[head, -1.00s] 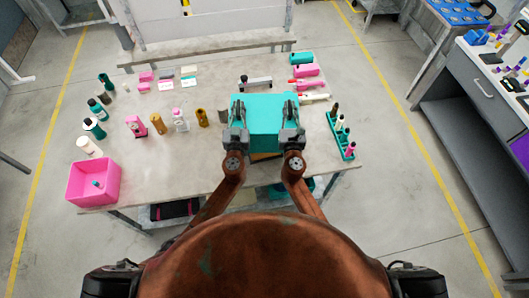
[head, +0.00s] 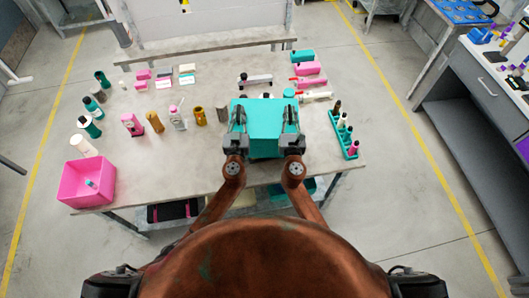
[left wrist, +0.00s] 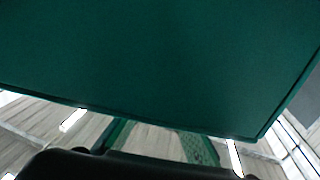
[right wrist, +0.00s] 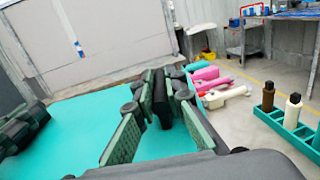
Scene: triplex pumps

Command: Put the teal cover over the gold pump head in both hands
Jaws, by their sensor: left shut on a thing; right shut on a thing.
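The teal cover (head: 265,125) is a boxy piece held level over the front middle of the table in the head view. My left gripper (head: 237,118) is shut on its left side and my right gripper (head: 291,118) on its right side. The cover also fills the upper left wrist view as a dark green panel (left wrist: 165,60), and its teal top (right wrist: 85,125) shows in the right wrist view beside my green-padded fingers.
A grey cylinder (head: 222,113) stands close to the cover's left. A teal rack of bottles (head: 343,133) is at its right. Gold (head: 199,117) and pink (head: 132,124) bottles stand left, with a pink bin (head: 87,183) at the front left corner.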

